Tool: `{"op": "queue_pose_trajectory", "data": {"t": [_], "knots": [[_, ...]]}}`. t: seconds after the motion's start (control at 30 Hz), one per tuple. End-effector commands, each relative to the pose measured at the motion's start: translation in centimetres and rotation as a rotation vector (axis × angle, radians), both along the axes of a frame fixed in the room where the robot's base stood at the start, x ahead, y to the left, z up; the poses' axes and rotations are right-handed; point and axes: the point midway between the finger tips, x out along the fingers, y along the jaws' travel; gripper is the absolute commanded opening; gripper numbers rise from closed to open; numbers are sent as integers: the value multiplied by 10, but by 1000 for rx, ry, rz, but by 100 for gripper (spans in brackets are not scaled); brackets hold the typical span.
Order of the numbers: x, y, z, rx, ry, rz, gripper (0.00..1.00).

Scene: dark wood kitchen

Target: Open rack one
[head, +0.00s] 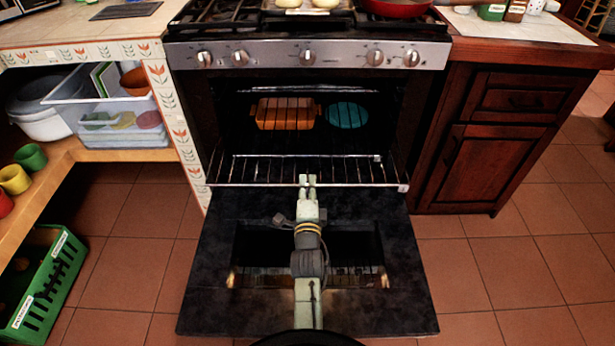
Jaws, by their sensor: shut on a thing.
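The oven stands in the middle with its dark door (210,290) lowered flat toward me. A wire rack (255,172) sticks out of the oven's mouth over the inner part of the door. My gripper (307,182) is at the middle of this rack's front bar and is shut on it. My arm reaches over the open door and hides part of it. Farther inside the oven, an orange dish (284,113) and a teal round dish (347,115) show behind thin bars. How the rack sits on its side supports cannot be made out.
A row of knobs (308,57) runs above the oven, with a red pan (395,8) on the stove top. A wooden cabinet (500,150) stands close on the right, a tiled counter post (172,115) on the left. A green crate (45,285) is at lower left. Floor at right is clear.

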Motion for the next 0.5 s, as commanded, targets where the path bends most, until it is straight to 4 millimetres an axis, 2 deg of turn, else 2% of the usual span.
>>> {"op": "queue_pose_trajectory", "data": {"t": [0.37,0.4,0.5], "knots": [[-2,0,0,0,0,0,0],[-2,0,0,0,0,0,7],[-2,0,0,0,0,0,13]]}}
